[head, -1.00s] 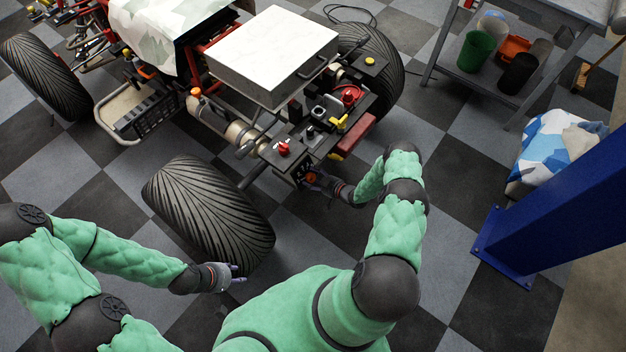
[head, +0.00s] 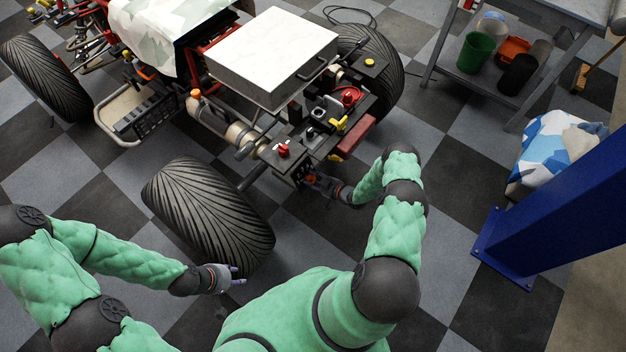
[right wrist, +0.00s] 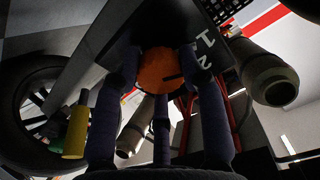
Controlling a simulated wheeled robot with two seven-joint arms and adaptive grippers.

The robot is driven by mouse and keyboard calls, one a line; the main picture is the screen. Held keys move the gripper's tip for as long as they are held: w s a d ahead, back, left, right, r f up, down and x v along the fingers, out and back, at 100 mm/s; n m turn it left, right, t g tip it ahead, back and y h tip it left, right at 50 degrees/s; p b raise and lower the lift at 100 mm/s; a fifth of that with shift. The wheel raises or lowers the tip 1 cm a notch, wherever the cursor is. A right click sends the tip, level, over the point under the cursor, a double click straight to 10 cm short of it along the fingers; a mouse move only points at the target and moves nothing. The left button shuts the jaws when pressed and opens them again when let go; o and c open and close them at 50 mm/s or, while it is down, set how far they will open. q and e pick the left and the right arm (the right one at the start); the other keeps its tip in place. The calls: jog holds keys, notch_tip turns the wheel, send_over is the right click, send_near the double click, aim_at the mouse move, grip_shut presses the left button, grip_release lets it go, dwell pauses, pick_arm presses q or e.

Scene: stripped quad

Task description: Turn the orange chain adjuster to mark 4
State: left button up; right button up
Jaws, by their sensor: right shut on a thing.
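The orange chain adjuster (right wrist: 158,70) is a round knob on a dark panel in the right wrist view, with a dark pointer line on its face. The white marks 1 and 2 (right wrist: 205,50) show beside it; other marks are hidden. My right gripper (right wrist: 160,85) is shut on the knob, its dark fingers around it.
The near rear tyre (head: 205,215) stands between my two arms. A red knob (head: 283,150) and a red-and-yellow control area (head: 345,110) sit on the quad's rear deck. A blue post (head: 560,200) stands at the right. Checkered floor is free behind the quad.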

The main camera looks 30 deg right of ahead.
jog(key=m, duration=0.5)
jog(key=shift+w+r, duration=0.15)
jog(key=m, duration=0.5)
jog(key=shift+d+m, duration=0.1)
jog(key=shift+m, duration=0.3)
jog(key=m, duration=0.4)
jog(key=shift+w+d+m+h, duration=0.1)
jog(key=shift+d+m+h, duration=0.05)
jog(key=shift+m+h, duration=0.2)
jog(key=m, duration=0.5)
jog(key=shift+d, duration=0.2)
jog(key=o, duration=1.1)
jog(key=shift+a, duration=0.2)
